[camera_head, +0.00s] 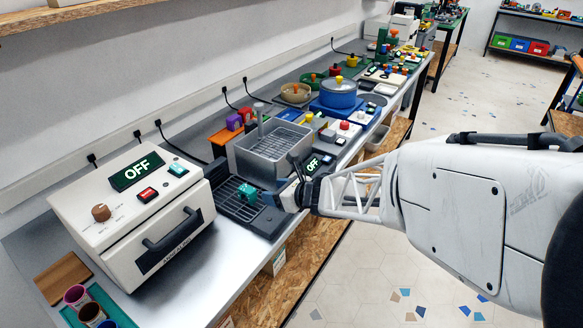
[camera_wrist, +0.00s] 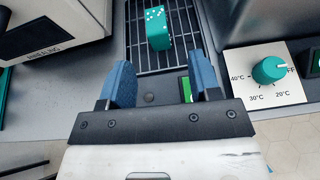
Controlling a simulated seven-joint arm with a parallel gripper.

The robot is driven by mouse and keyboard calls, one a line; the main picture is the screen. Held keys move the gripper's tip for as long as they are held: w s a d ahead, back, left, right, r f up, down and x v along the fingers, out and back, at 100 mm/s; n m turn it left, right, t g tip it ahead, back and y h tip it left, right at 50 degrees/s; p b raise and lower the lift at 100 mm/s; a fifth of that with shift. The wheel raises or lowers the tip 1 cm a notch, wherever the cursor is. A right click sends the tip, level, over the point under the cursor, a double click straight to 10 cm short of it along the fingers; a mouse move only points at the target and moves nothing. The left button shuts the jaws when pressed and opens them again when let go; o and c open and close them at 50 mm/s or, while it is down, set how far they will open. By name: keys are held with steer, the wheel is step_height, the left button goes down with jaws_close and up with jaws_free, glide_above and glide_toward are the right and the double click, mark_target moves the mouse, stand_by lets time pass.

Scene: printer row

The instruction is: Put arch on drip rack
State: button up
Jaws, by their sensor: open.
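A teal block with white specks on its top, which looks like the arch (camera_head: 247,194), rests on the dark slatted drip rack (camera_head: 229,203) in front of the grey basin. In the wrist view the arch (camera_wrist: 157,28) is at the top centre, on the rack's bars (camera_wrist: 182,60). My gripper (camera_head: 284,190) is at the right edge of the rack in the head view. In the wrist view its blue fingers are apart and my gripper (camera_wrist: 162,78) is empty. The arch is beyond the fingertips, apart from them. Its underside is hidden.
The grey basin (camera_head: 270,146) stands behind the rack. A white box machine (camera_head: 132,210) reading OFF stands on the left, with cups (camera_head: 83,303) near it. A teal knob (camera_wrist: 270,69) on a temperature panel is to the right in the wrist view.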

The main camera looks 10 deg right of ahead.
steer(key=s+d+r+m+h, duration=0.3)
steer(key=d+r+m+h, duration=0.3)
steer(key=m, duration=0.6)
steer(key=s+d+r+m+h, duration=0.3)
steer(key=d+r+m+h, duration=0.15)
steer(key=r+m, duration=0.6)
steer(key=s+a+r+m+g+y, duration=0.1)
steer(key=s+m+g, duration=0.6)
steer(key=s+m, duration=1.5)
steer(key=shift+a, duration=0.15)
